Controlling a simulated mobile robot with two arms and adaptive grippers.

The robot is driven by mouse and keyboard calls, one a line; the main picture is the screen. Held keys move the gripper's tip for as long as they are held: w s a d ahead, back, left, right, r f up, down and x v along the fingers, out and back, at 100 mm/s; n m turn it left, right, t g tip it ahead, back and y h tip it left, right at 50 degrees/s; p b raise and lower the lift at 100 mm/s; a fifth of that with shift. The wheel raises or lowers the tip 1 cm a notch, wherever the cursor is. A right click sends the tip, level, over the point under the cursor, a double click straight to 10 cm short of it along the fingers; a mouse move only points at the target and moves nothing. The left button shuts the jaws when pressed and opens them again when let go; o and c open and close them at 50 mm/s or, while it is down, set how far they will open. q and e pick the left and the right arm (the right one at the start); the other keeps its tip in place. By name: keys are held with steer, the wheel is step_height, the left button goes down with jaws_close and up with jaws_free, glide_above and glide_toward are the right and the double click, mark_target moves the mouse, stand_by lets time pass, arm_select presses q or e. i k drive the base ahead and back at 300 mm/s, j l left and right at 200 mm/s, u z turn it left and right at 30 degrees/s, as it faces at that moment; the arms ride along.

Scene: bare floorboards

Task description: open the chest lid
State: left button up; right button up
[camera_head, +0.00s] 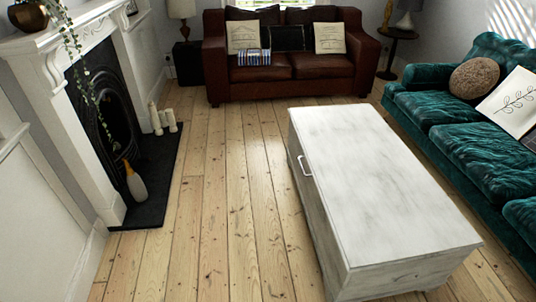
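A long whitewashed wooden chest (338,232) stands on the floorboards right of the middle in the head view. Its pale flat lid (375,180) lies level on top and is shut. A white handle (305,165) sits on the chest's left long side, close under the lid edge. Nothing lies on the lid. The inside of the chest is hidden. Neither of my grippers shows in the head view.
A white fireplace (50,75) with a dark hearth (150,185) is at left. A brown leather sofa (290,68) stands at the back. A green velvet sofa (470,140) runs along the chest's right side. Bare floorboards (225,200) lie clear between hearth and chest.

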mark_target(383, 208)
steer(key=i+j+u, duration=0.25)
steer(key=i, duration=0.5)
steer(key=i+u, duration=0.2)
steer(key=i, duration=0.55)
steer(key=i+z, duration=0.35)
steer(key=i+j+z, duration=0.2)
steer(key=z, duration=0.15)
steer(key=i+j+z, duration=0.3)
steer(key=l, duration=0.1)
